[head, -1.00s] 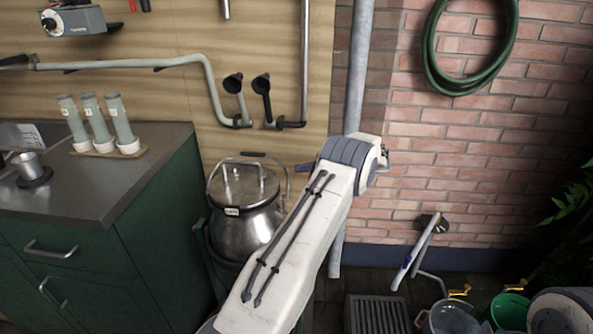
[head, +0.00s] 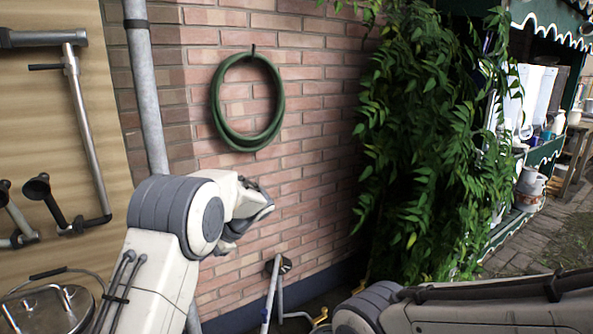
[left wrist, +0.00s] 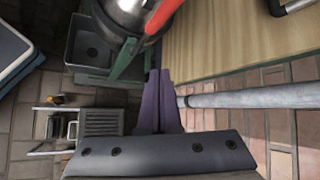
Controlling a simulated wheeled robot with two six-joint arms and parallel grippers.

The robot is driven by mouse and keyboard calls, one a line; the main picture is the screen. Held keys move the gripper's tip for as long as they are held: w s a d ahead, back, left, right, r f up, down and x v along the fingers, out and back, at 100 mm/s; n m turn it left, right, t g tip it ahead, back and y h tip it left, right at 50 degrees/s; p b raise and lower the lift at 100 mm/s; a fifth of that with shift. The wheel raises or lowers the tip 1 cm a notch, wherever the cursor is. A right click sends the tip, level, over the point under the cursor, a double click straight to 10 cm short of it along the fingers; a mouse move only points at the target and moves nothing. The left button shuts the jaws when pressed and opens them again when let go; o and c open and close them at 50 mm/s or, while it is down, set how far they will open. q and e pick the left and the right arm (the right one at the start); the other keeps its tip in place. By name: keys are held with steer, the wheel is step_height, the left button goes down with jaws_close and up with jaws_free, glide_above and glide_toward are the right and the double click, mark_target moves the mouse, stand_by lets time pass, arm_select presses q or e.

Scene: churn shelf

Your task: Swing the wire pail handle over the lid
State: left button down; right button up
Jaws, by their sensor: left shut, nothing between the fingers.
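The steel pail's lid (head: 40,314) shows at the bottom left of the head view, cut off by the frame edge. The wire handle (head: 88,271) arcs behind and above the lid, with its dark grip (head: 48,273) at the back. My left arm stands to the right of the pail; its fingers are hidden in the head view. In the left wrist view, my left gripper (left wrist: 159,76) has purple fingers shut together and empty. A shiny metal vessel (left wrist: 128,6), likely the pail, is cut off at the top there. My right arm enters at lower right; its gripper is out of frame.
A grey vertical pipe (head: 145,90) runs behind my left arm and shows close to the fingers in the wrist view (left wrist: 245,98). A red bar (left wrist: 163,14) crosses near the vessel. A hose (head: 217,105) hangs on the brick wall, with a leafy plant (head: 420,150) beyond.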

arm_select(q)
steer(key=s+d+r+t+h, duration=0.15)
steer(key=s+d+h, duration=0.45)
steer(key=s+d, duration=1.1)
steer(key=s+d+f+h, duration=0.1)
steer(key=s+d+h, duration=0.1)
steer(key=s, duration=0.6)
steer(key=s+d+h, duration=0.2)
steer(key=s+d, duration=0.1)
steer(key=s, duration=0.6)
step_height(320, 180, up, 18)
steer(key=p, duration=1.8)
steer(key=shift+s+a+n, duration=0.15)
steer(key=shift+s+n, duration=0.15)
steer(key=shift+s, duration=0.1)
steer(key=c, duration=1.1)
jaws_free()
steer(key=shift+r+g+p, duration=0.1)
steer(key=shift+g+p, duration=0.15)
steer(key=shift+p, duration=0.05)
steer(key=shift+o, duration=1.3)
